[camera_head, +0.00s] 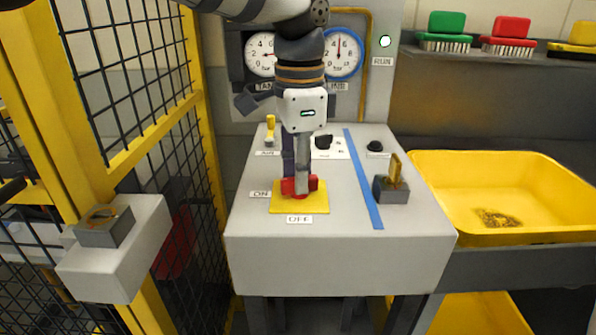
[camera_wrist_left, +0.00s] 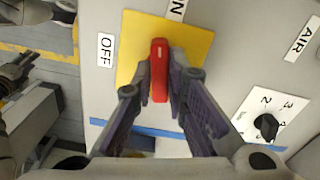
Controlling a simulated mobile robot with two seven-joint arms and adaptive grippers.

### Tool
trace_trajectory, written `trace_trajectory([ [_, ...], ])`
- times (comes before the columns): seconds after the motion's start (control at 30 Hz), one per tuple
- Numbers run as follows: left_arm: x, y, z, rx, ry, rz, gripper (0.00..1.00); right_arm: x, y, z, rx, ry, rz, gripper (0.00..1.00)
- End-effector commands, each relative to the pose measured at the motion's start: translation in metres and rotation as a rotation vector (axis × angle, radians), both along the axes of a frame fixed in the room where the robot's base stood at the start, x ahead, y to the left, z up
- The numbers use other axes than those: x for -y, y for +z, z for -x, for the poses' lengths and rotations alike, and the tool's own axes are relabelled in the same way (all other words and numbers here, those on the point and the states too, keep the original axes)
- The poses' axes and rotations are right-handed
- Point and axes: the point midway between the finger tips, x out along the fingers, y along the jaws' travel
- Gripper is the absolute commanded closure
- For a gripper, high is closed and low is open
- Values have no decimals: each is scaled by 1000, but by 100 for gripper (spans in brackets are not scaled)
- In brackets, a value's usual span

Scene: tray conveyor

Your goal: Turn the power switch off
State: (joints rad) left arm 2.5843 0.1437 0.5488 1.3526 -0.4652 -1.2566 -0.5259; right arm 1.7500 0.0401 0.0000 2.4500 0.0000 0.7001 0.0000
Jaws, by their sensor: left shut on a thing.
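The red power switch handle (camera_head: 298,186) sits on a yellow plate (camera_head: 315,204) on the grey console. In the head view the "ON" label (camera_head: 259,194) is left of the plate and the "OFF" label (camera_head: 299,219) is in front. My left gripper (camera_head: 298,182) reaches down from above and is shut on the handle. In the left wrist view a finger lies on each side of the handle (camera_wrist_left: 159,70), whose white-marked end points toward "ON". A dark jointed part (camera_wrist_left: 16,75) at the wrist view's left edge looks like my right gripper; its fingers are unclear.
Right of the plate are a blue strip (camera_head: 363,180), a grey block with a yellow upright piece (camera_head: 395,172) and black knobs. Gauges (camera_head: 342,55) stand behind. A yellow tray (camera_head: 520,167) is at right, a yellow-framed mesh fence (camera_head: 130,155) at left.

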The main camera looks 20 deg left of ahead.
Motion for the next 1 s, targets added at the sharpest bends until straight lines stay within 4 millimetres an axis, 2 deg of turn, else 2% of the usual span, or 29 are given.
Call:
trace_trajectory([
  [1.0,0,0,0,0,958,-1,100,0,2,-2,9,0,0,60],
])
